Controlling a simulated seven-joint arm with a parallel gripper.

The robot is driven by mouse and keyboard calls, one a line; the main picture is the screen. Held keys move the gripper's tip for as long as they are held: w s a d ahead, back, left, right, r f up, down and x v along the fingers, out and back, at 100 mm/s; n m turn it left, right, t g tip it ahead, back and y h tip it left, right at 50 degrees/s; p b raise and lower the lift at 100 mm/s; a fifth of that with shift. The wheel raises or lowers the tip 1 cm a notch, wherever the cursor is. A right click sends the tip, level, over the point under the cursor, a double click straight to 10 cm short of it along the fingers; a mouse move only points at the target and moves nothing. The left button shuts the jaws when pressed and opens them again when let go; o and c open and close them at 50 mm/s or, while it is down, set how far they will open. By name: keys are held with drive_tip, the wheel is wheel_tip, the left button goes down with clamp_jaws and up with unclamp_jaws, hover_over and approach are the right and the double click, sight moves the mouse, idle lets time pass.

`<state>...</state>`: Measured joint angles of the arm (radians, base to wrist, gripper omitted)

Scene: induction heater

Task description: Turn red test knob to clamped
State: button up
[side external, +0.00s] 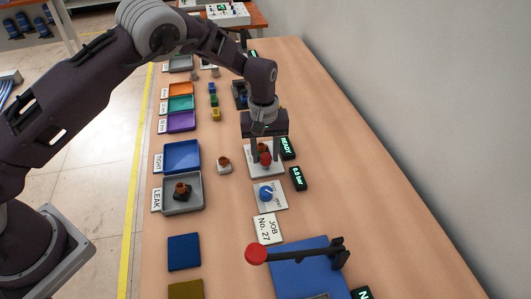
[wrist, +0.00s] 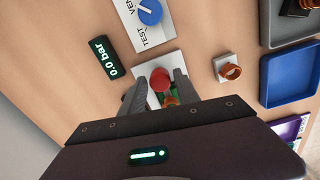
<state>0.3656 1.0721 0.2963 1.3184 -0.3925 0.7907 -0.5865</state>
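The red test knob (side external: 265,158) stands on a white plate (side external: 271,172) in the side external view. It also shows in the wrist view (wrist: 160,79). My gripper (side external: 265,155) points down over this plate, with one finger on each side of the red knob. In the wrist view my gripper (wrist: 159,82) is open, and gaps show between the knob and both fingers. A copper-coloured part (wrist: 173,100) sits beside the knob, partly hidden by my gripper. The knob's marking and the word clamped cannot be read.
A blue knob (side external: 266,193) on a TEST/VENT plate and a 0.0 bar display (side external: 298,179) are close by. A READY display (side external: 288,148) is right of my gripper. A copper fitting on a white base (side external: 224,165) and a blue tray (side external: 182,157) are left. A red-ended lever (side external: 257,254) stands in front.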

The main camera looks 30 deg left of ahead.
sight(264, 156)
wheel_tip(264, 156, up, 7)
drive_tip(key=shift+f, duration=0.1)
idle(0.3)
drive_tip(key=shift+a+r, duration=0.15)
drive_tip(key=shift+r, duration=0.2)
drive_tip(key=s+a+r+m+t+h, duration=0.1)
drive_tip(key=s+a+r, duration=0.2)
drive_tip(key=s+r, duration=0.5)
drive_tip(key=s+a+r+m+t, duration=0.1)
drive_tip(key=s+a+r+m, duration=0.2)
drive_tip(key=r, duration=0.9)
drive_tip(key=s+a+m+t, duration=0.1)
drive_tip(key=s+a, duration=0.1)
drive_tip(key=s, duration=0.9)
drive_tip(key=s+a+r+m+t+y, duration=0.1)
drive_tip(key=s+a+m+t, duration=0.1)
drive_tip(key=s, duration=1)
drive_tip(key=shift+s+a, duration=0.15)
drive_tip(key=shift+a, duration=0.2)
drive_tip(key=shift+r, duration=0.1)
